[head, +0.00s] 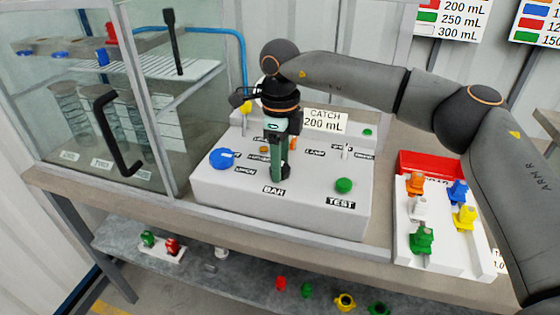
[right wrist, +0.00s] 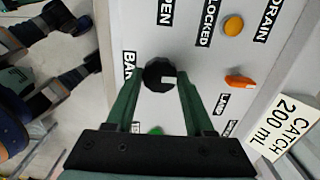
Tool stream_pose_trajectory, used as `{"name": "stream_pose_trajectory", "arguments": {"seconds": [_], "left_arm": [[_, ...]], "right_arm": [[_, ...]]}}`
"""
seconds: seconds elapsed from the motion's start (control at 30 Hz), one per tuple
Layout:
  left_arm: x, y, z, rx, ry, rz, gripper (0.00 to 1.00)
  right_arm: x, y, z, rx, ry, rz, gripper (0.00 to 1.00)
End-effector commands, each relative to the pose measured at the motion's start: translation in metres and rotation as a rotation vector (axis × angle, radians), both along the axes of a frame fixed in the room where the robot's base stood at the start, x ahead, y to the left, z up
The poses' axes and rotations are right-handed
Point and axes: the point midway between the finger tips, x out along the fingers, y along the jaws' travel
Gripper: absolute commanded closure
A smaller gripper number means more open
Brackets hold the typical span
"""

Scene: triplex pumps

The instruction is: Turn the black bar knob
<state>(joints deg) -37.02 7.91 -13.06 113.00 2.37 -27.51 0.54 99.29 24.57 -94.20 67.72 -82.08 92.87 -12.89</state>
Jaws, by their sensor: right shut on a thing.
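The black bar knob (right wrist: 158,76) shows in the right wrist view as a dark round knob with a white mark, beside a partly covered "BAR" label. It stands on the sloped light-grey control panel (head: 310,212). My right gripper (head: 278,178) points down at the panel's front, just above the "BAR" label in the head view. In the right wrist view its two green fingers (right wrist: 159,88) lie on either side of the knob, shut on it. In the head view the fingers hide the knob. My left gripper is not in view.
The panel also carries a blue knob (head: 222,158), a green button (head: 343,185) and an orange knob (right wrist: 238,81). A glass cabinet (head: 150,120) stands at left. A white rack of coloured pieces (head: 440,250) and a red bin (head: 431,162) are at right.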

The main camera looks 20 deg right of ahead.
Motion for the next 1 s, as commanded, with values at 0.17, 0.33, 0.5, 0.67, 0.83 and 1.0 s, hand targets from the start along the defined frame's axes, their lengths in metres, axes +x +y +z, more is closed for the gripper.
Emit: {"name": "stream_pose_trajectory", "arguments": {"seconds": [0.17, 0.33, 0.5, 0.67, 0.83, 1.0], "left_arm": [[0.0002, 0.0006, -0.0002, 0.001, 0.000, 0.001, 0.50], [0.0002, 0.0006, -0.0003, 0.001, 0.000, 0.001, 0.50], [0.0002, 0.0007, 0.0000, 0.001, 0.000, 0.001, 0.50], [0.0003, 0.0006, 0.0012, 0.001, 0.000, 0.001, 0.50], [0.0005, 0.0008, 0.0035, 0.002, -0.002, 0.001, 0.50], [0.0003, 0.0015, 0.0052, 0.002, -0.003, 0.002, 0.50]], "right_arm": [[-0.0001, 0.0003, 0.0002, 0.000, 0.000, 0.001, 0.83], [-0.0001, 0.0003, 0.0003, 0.001, 0.001, 0.001, 1.00], [-0.0002, 0.0004, 0.0004, 0.001, 0.001, -0.007, 1.00], [-0.0001, 0.0004, 0.0006, 0.001, 0.001, -0.046, 1.00], [0.0000, 0.0004, 0.0003, 0.000, 0.002, -0.139, 1.00], [0.0000, 0.0004, 0.0009, 0.001, 0.001, -0.279, 1.00]]}}
